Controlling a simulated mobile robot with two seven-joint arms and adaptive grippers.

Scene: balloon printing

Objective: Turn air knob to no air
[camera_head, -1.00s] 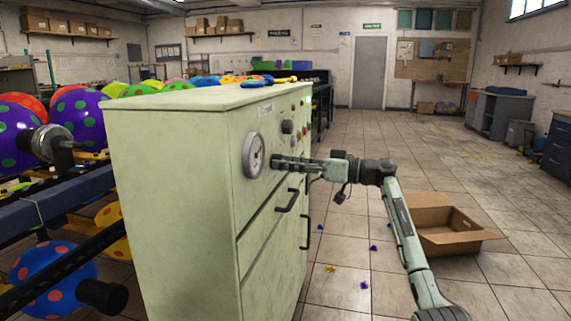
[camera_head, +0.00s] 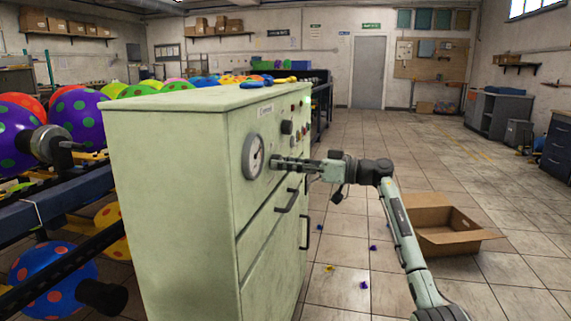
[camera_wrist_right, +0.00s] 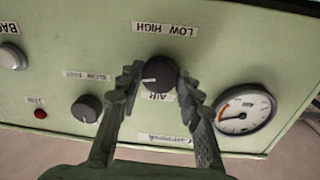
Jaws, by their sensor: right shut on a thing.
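The air knob (camera_wrist_right: 158,75) is a dark round knob with a white pointer mark, on the pale green machine's front panel. In the right wrist view the panel appears upside down, with the label "LOW HIGH" above the knob and "AIR" below it. The mark points left in that view. My right gripper (camera_wrist_right: 156,84) has its fingers on both sides of the knob and is shut on it. In the head view my right gripper (camera_head: 274,162) reaches the panel beside the gauge, and the knob is hidden behind it. My left gripper is not in view.
A pressure gauge (camera_wrist_right: 245,108) sits close to the right finger in the wrist view. A speed knob (camera_wrist_right: 87,108) and red button (camera_wrist_right: 40,114) are to the left. Drawer handles (camera_head: 287,200) stick out below my gripper. An open cardboard box (camera_head: 440,230) stands on the floor.

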